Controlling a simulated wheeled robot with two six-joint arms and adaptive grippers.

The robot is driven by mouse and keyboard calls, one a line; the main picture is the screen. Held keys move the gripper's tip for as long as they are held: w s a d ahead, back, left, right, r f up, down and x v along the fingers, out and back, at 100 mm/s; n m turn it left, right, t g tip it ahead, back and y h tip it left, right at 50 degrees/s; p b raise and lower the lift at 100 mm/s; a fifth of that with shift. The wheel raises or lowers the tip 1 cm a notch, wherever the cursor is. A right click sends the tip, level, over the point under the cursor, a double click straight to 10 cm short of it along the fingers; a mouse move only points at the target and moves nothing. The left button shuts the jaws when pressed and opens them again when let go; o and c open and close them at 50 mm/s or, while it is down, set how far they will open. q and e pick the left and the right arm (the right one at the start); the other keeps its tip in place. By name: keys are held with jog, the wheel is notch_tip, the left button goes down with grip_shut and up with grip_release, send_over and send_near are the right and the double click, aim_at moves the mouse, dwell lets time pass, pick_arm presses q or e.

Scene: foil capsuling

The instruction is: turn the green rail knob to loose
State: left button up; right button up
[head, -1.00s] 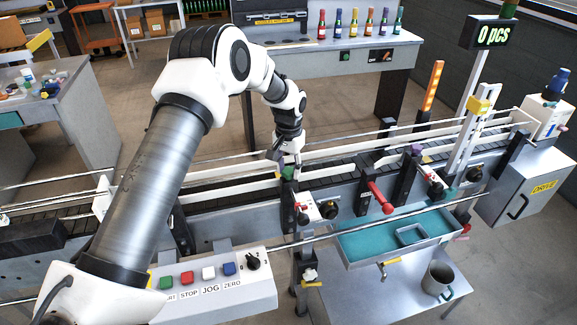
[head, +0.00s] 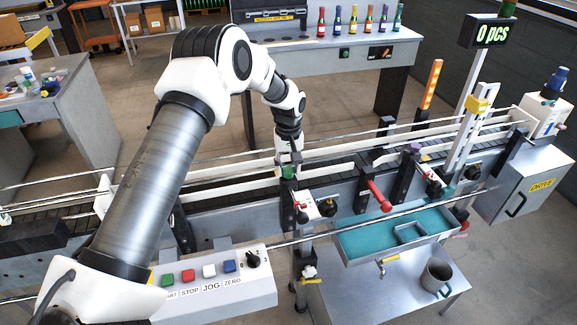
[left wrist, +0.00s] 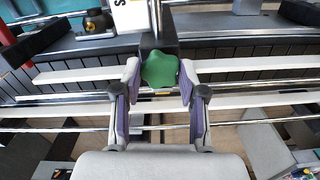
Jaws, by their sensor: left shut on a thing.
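The green rail knob (left wrist: 160,70) is a lobed star knob on top of a dark post by the conveyor rail. In the left wrist view it sits between the two fingertips of my left gripper (left wrist: 160,77), which is shut on it. In the head view the green knob (head: 288,171) shows just below my left gripper (head: 288,160), which points straight down at it. The knob's turn position cannot be read. My right gripper is in neither view.
The conveyor with its white guide rails (head: 330,175) runs across. A button box (head: 215,285) is in front at left. A red-handled lever (head: 380,196), a teal tray (head: 385,243) and a mug (head: 437,278) are to the right. A purple knob (head: 416,148) stands farther along the rail.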

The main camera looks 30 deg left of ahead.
aim_at(288, 169)
pick_arm(q)
jog(key=shift+w+r, duration=0.1)
jog(key=shift+w, duration=0.05)
jog(key=o, duration=1.1)
jog(key=shift+o, duration=0.2)
jog(key=shift+a, duration=0.1)
notch_tip(288, 169, up, 12)
